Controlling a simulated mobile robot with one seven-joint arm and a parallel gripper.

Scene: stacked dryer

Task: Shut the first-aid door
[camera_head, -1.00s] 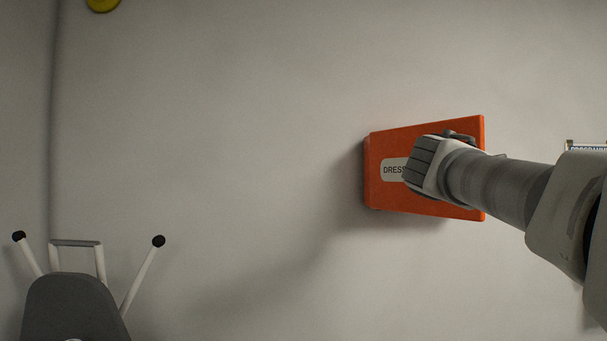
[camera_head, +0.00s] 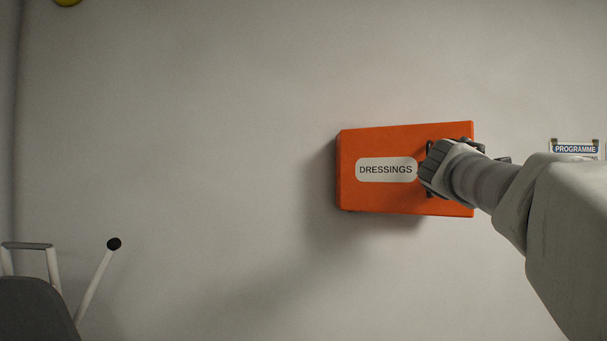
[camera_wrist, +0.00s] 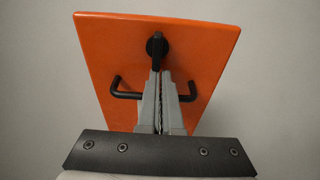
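The orange first-aid box (camera_head: 345,195) hangs on the wall, its door (camera_head: 400,142) facing me with a white "DRESSINGS" label. The door's right edge looks taller than its left; how far it stands open cannot be told. My gripper (camera_head: 430,170) is in front of the door's right part and hides part of a black handle. In the wrist view, the two fingers (camera_wrist: 160,75) are close together, with the black handle (camera_wrist: 126,92) showing on both sides of them. A black knob (camera_wrist: 157,46) is just beyond the fingertips. Contact with either is unclear.
A "PROGRAMME" notice (camera_head: 575,149) is on the wall at the right, near my arm. A grey thing with white legs (camera_head: 92,285) stands at the lower left. The wall around the box is otherwise mostly bare.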

